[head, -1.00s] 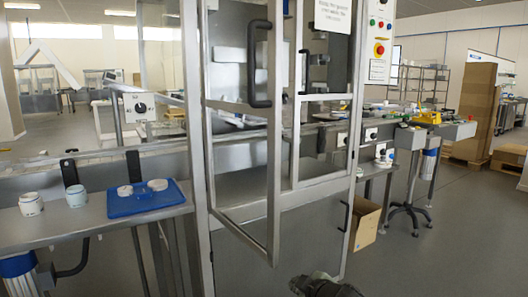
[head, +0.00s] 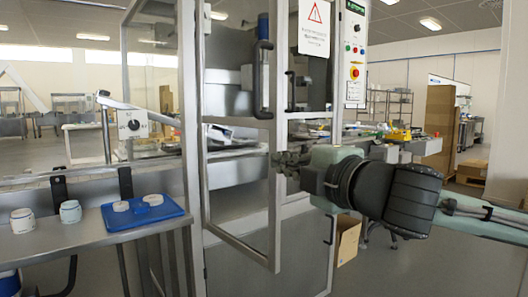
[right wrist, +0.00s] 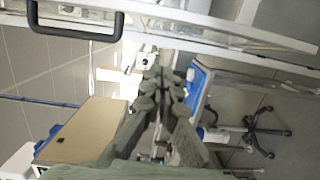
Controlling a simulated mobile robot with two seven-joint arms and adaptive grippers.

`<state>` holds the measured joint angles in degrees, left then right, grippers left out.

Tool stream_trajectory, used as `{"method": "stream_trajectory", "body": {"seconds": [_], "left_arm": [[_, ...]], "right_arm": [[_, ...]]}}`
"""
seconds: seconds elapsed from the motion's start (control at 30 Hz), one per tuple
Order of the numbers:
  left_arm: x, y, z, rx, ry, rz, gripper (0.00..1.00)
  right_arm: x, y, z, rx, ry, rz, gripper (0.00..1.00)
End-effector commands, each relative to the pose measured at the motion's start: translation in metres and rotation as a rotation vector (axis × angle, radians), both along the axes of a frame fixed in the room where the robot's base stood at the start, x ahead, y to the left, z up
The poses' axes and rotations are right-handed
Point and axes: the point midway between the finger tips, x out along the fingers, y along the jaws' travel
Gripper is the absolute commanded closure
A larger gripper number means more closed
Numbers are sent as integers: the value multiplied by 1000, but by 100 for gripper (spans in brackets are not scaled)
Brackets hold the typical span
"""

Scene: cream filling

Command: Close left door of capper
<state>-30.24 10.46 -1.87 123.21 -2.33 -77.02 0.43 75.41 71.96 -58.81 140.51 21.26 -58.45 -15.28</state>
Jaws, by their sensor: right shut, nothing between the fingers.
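The left door (head: 238,128) of the capper is a metal frame with clear panels. It stands ajar, hinged at its left, with its free edge swung out toward me. Its black handle (head: 262,75) is on the upper part near that edge. My right gripper (head: 278,161) is beside the door's free-edge post, below the handle; I cannot tell whether it touches. In the right wrist view its fingers (right wrist: 165,82) are together and empty, with a black handle (right wrist: 75,27) and pale frame bars above them. My left gripper is not in view.
The right door's handle (head: 291,92) is behind the left door's edge. A blue tray (head: 115,221) with white round pieces and two white jars (head: 70,211) sit on the shelf at left. A cardboard box (head: 347,238) stands on the floor at right.

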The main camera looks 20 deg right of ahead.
Motion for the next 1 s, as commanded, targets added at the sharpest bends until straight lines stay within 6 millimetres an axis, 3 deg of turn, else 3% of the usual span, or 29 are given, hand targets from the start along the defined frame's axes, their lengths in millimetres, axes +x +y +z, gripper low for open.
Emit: {"method": "stream_trajectory", "body": {"seconds": [0.13,0.27,0.73,0.8,1.0], "left_arm": [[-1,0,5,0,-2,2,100],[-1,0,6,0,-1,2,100],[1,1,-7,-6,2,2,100],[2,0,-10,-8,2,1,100],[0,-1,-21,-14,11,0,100]], "right_arm": [[-14,-5,10,-36,-28,-7,100],[-7,-3,11,-39,-29,-6,100],[85,16,13,-39,-30,-6,100],[89,1,13,-40,-30,-13,100],[98,-18,12,-40,-30,-10,100]]}}
